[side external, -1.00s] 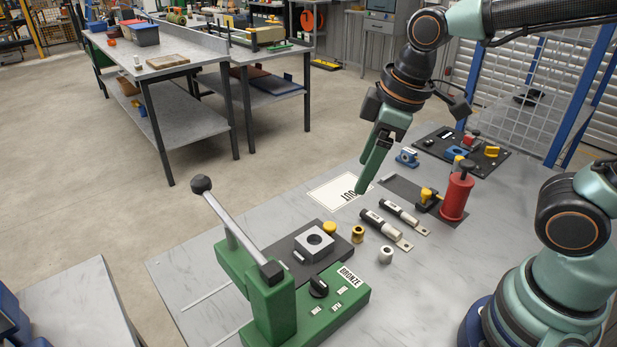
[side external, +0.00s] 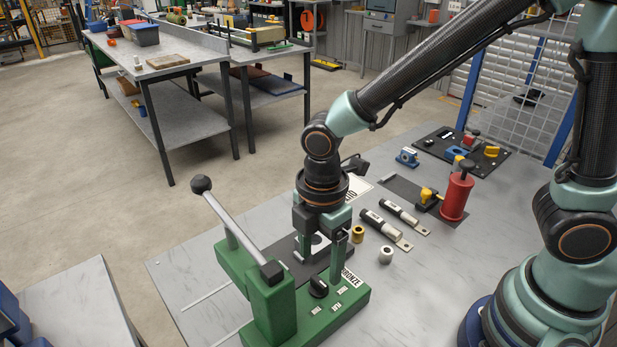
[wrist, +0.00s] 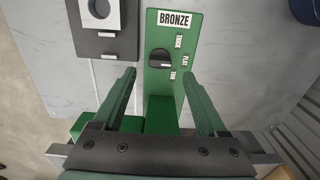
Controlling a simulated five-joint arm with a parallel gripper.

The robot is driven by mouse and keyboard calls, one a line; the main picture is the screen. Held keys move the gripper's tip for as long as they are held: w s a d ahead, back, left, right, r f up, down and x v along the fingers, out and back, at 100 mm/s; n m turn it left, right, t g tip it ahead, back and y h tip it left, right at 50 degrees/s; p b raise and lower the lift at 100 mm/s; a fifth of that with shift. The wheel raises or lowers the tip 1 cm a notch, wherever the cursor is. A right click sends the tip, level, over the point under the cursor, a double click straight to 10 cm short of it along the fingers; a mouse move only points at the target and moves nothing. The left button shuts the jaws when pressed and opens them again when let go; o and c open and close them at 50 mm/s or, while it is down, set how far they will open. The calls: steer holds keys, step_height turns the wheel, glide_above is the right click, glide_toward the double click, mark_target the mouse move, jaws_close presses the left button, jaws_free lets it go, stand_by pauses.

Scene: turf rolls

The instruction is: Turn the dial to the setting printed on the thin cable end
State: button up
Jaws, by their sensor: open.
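The dial is a black knob (side external: 319,286) on the green press base (side external: 345,305); it also shows in the wrist view (wrist: 159,57). A pale mark shows at the knob's edge. The thinner-looking cable end (side external: 401,213), black-sleeved with a metal lug, lies behind a thicker one (side external: 380,225); I cannot read their print. My gripper (side external: 320,272) is open, pointing down above the base near the dial. In the wrist view its fingertips (wrist: 160,74) are either side of the dial's line, apparently not touching it.
The press's long lever (side external: 235,228) rises left of my gripper. A BRONZE plate (wrist: 174,20) is on the base. A dark plate with a light holed block (wrist: 97,14) lies beside it. A brass ring (side external: 358,234), a silver ring (side external: 386,254) and a red cylinder (side external: 456,196) stand right.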

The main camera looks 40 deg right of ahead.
mark_target(319, 280)
steer(key=shift+f, duration=2.5)
jaws_close()
steer(key=shift+m, duration=0.4)
steer(key=m, duration=0.4)
steer(key=shift+m, duration=0.3)
steer(key=m, duration=0.5)
steer(key=shift+r, duration=0.1)
steer(key=shift+m, duration=0.4)
